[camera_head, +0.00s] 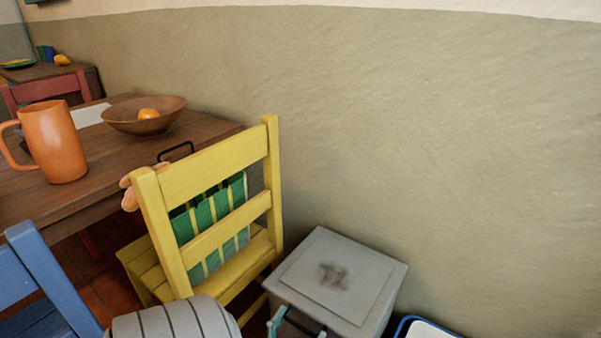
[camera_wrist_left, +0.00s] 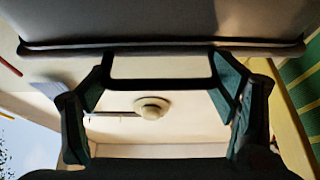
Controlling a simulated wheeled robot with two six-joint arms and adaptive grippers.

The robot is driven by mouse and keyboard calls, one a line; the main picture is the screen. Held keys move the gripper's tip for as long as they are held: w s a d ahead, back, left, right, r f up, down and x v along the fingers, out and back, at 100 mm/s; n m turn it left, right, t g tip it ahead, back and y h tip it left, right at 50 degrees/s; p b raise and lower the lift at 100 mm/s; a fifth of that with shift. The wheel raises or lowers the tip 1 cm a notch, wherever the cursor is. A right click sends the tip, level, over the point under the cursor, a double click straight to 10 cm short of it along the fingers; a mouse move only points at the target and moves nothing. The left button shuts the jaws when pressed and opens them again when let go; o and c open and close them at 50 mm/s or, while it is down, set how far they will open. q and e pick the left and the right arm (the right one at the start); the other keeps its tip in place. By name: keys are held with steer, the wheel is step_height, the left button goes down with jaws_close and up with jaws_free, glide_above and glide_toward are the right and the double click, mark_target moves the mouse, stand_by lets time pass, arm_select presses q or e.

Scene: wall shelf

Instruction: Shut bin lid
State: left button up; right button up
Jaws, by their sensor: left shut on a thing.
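The grey bin (camera_head: 372,302) stands on the floor by the wall, right of the yellow chair. Its lid (camera_head: 310,268) lies flat on top, with a dark smudge in its middle; I cannot tell whether it is fully seated. My left gripper (camera_head: 281,322) is at the bin's near side, partly cut off by the bottom edge. In the left wrist view, my left gripper (camera_wrist_left: 165,95) has its fingers on either side of a black handle (camera_wrist_left: 160,84) below a grey surface (camera_wrist_left: 160,20). It is shut on this handle. My right gripper is not in view.
A yellow chair (camera_head: 204,174) with a green striped thing stands close left of the bin. A wooden table (camera_head: 105,160) carries an orange mug (camera_head: 53,142) and a bowl (camera_head: 128,118). A blue-rimmed tray (camera_head: 428,328) is at the bin's right. A blue chair (camera_head: 45,270) is at lower left.

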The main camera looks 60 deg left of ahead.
arm_select(q)
steer(key=o, duration=1.4)
steer(key=shift+s+d+f+g+h, duration=0.1)
steer(key=shift+s+f+g+h, duration=0.1)
steer(key=shift+f, duration=0.25)
steer(key=shift+s+d+f+g+h, duration=0.1)
steer(key=shift+f+h, duration=0.1)
steer(key=shift+f, duration=0.25)
steer(key=o, duration=0.3)
steer(key=shift+w+a+f, duration=0.15)
steer(key=shift+w+a, duration=0.05)
steer(key=shift+r+y, duration=0.2)
steer(key=shift+y, duration=0.1)
steer(key=shift+s+d+f, duration=0.1)
steer(key=shift+s+f, duration=0.05)
steer(key=shift+s, duration=0.05)
steer(key=s+d, duration=0.5)
steer(key=s, duration=0.8)
steer(key=shift+s+d+f, duration=0.15)
steer(key=shift+f, duration=0.3)
